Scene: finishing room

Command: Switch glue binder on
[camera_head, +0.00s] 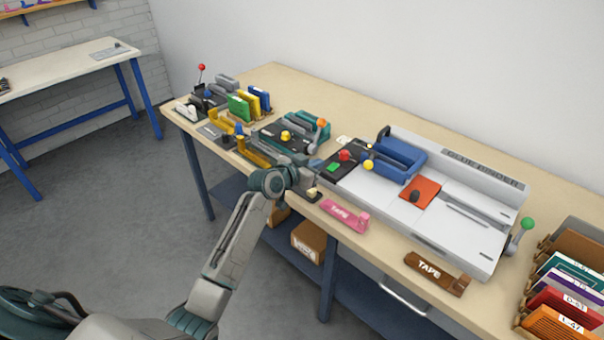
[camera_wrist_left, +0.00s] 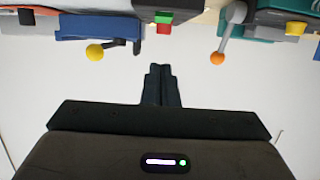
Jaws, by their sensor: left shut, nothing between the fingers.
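The glue binder (camera_head: 460,196) is a long white and grey machine on the workbench, with its name on the back rail. At its left end is a black panel (camera_head: 338,166) with a red button (camera_head: 345,155) and a green button (camera_head: 333,167). In the left wrist view, the red button (camera_wrist_left: 163,29) and green button (camera_wrist_left: 163,18) show at the top, beyond the fingertips. My right gripper is not in view.
A teal machine with an orange-knobbed lever (camera_head: 322,123) stands left of the binder. The binder's blue clamp (camera_head: 400,158) has a yellow knob. A file rack (camera_head: 572,222) stands right.

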